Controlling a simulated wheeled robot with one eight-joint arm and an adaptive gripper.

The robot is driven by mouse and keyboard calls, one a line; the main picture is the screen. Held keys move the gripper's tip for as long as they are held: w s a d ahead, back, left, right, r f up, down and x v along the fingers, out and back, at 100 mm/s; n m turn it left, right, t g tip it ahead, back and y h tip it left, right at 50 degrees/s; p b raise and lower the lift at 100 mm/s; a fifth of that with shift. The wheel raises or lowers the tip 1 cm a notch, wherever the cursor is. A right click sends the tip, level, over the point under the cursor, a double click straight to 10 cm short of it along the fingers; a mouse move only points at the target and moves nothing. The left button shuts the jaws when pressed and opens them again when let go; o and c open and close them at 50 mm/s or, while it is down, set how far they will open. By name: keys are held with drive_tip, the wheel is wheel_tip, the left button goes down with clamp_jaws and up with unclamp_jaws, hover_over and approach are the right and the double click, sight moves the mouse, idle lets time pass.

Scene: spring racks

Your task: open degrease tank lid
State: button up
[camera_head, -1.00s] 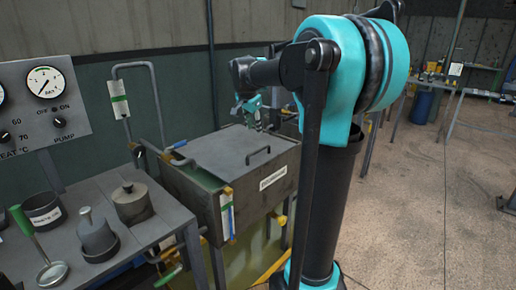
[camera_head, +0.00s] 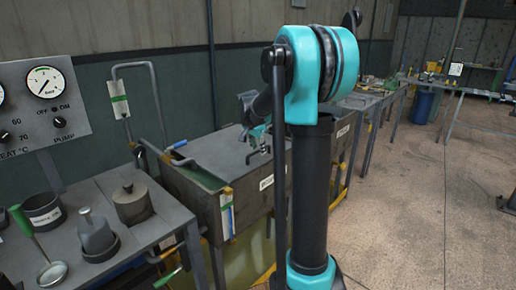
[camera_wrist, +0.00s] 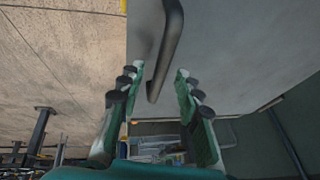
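The degrease tank (camera_head: 190,195) is a dark box with a flat grey lid (camera_head: 208,152), which looks shut. The lid's bar handle (camera_wrist: 170,40) comes down from the top of the wrist view, its lower end between the fingertips. My gripper (camera_wrist: 158,72) is open, with one finger on each side of the handle. A gap shows on both sides, and I see no grip. In the head view my gripper (camera_head: 257,138) is just above the lid by the handle, partly hidden by my arm. The tank's front label is partly covered by my arm.
A bench (camera_head: 150,232) at the left holds a lidded pot (camera_head: 132,204), a tin (camera_head: 43,210) and a ladle (camera_head: 50,272). A gauge panel (camera_head: 40,103) stands behind. The floor (camera_head: 420,220) at right is mostly clear.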

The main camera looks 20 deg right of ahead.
clamp_jaws()
drive_tip(key=shift+r, duration=0.1)
idle(0.3)
